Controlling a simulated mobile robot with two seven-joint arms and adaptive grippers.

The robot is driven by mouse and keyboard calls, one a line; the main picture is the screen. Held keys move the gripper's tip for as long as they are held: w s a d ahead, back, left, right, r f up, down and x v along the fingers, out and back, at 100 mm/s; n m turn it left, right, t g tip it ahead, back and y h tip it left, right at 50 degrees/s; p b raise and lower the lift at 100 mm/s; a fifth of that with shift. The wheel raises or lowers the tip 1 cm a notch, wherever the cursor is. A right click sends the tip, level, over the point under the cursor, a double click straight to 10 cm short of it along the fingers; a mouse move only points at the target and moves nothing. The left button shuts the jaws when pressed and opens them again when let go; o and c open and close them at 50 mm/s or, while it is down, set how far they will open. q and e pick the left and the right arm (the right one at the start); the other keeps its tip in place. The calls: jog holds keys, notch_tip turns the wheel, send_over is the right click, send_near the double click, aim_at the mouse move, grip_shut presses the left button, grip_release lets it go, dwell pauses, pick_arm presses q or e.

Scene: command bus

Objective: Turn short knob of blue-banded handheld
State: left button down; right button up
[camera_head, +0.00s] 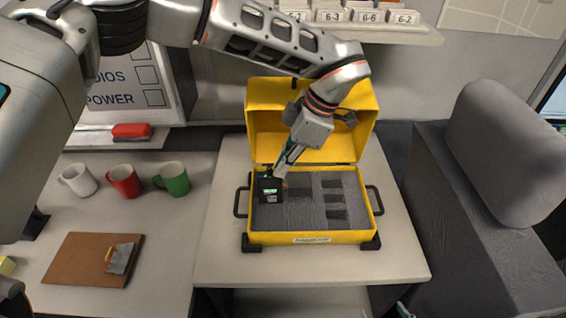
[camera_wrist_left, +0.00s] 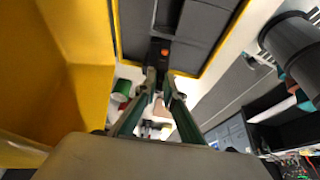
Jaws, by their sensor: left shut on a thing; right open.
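The black handheld (camera_head: 270,190) stands upright at the left end of the yellow case's grey foam tray. It has a lit green screen and a blue-green band near its top. In the left wrist view its dark top (camera_wrist_left: 160,47) shows with an orange spot, just beyond my fingertips. My left gripper (camera_head: 279,174) reaches down to the handheld's top; its green-lined fingers (camera_wrist_left: 160,76) are closed together there. The short knob is hidden between the fingertips. What seems to be my right gripper's tip (camera_head: 403,311) shows at the bottom edge, away from the case.
The open yellow case (camera_head: 310,238) stands on a white table, its lid raised behind my left arm. Green (camera_head: 172,179), red (camera_head: 124,181) and white (camera_head: 78,180) mugs and a brown clipboard (camera_head: 75,262) are left. A grey seat (camera_head: 480,215) is right. Table front is clear.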

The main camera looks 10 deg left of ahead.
pick_arm(q)
jog(key=shift+w+n+g, duration=0.1)
jog(key=shift+n+g, duration=0.2)
jog(key=shift+n, duration=0.3)
jog(key=c, duration=2.1)
grip_release()
jog(key=shift+c, duration=0.2)
jog(key=s+v, duration=0.1)
jog(key=v, duration=1.1)
jog(key=shift+w, duration=0.45)
jog(key=shift+a+r, duration=0.1)
